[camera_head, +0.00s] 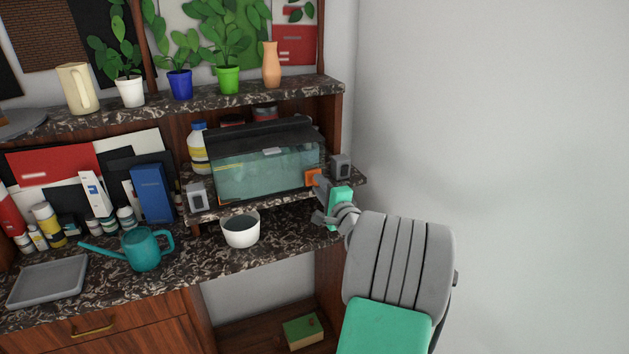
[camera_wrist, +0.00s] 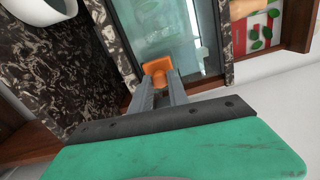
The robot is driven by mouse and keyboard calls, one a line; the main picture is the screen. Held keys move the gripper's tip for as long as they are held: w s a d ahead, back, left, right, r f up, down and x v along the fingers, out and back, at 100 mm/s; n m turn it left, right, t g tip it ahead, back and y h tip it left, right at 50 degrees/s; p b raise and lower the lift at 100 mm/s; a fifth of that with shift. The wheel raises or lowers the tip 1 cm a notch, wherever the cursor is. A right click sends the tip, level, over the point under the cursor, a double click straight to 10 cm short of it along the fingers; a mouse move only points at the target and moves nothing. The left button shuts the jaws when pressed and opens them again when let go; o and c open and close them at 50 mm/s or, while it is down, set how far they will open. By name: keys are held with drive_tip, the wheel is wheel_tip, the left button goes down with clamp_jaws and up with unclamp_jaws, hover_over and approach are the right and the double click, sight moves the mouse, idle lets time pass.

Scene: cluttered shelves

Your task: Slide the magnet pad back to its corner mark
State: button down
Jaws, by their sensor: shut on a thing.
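The orange magnet pad (camera_head: 311,176) is against the front glass of the fish tank (camera_head: 250,180), near its right end. In the wrist view the pad (camera_wrist: 157,66) shows as an orange block with a narrower grip part toward me. My gripper (camera_head: 319,184) is shut on that grip part, its two grey fingers on either side in the wrist view (camera_wrist: 158,84). The tank has a black lid and pale green water. I cannot make out a corner mark on the glass; the pad and fingers hide part of that area.
Grey box-shaped speakers stand left (camera_head: 196,195) and right (camera_head: 340,166) of the tank. A white bowl (camera_head: 241,231) and a teal watering can (camera_head: 146,250) stand on the lower counter (camera_head: 200,263). Potted plants line the shelf above. Free room lies right, before the bare wall.

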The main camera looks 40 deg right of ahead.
drive_tip(key=shift+w+a+p, duration=0.2)
drive_tip(key=shift+a+p, duration=0.05)
drive_tip(key=shift+a, duration=0.5)
drive_tip(key=shift+w+a+p, duration=0.25)
drive_tip(key=shift+a+p, duration=0.05)
drive_tip(key=shift+a, duration=0.45)
drive_tip(key=shift+w+a+p, duration=0.2)
drive_tip(key=shift+a+p, duration=0.05)
drive_tip(key=shift+a, duration=0.5)
drive_tip(key=shift+w+a, duration=0.15)
drive_tip(key=shift+a, duration=0.45)
drive_tip(key=shift+a, duration=0.1)
drive_tip(key=shift+w+a+p, duration=0.25)
drive_tip(key=shift+a+p, duration=0.3)
drive_tip(key=shift+a, duration=0.3)
drive_tip(key=shift+w+a+p, duration=0.3)
drive_tip(key=shift+a+p, duration=0.3)
drive_tip(key=shift+a, duration=0.25)
drive_tip(key=shift+w+a+p, duration=0.25)
drive_tip(key=shift+a+p, duration=0.3)
drive_tip(key=shift+a, duration=0.3)
drive_tip(key=shift+a+f, duration=0.15)
drive_tip(key=shift+a, duration=0.1)
drive_tip(key=shift+w+a, duration=0.1)
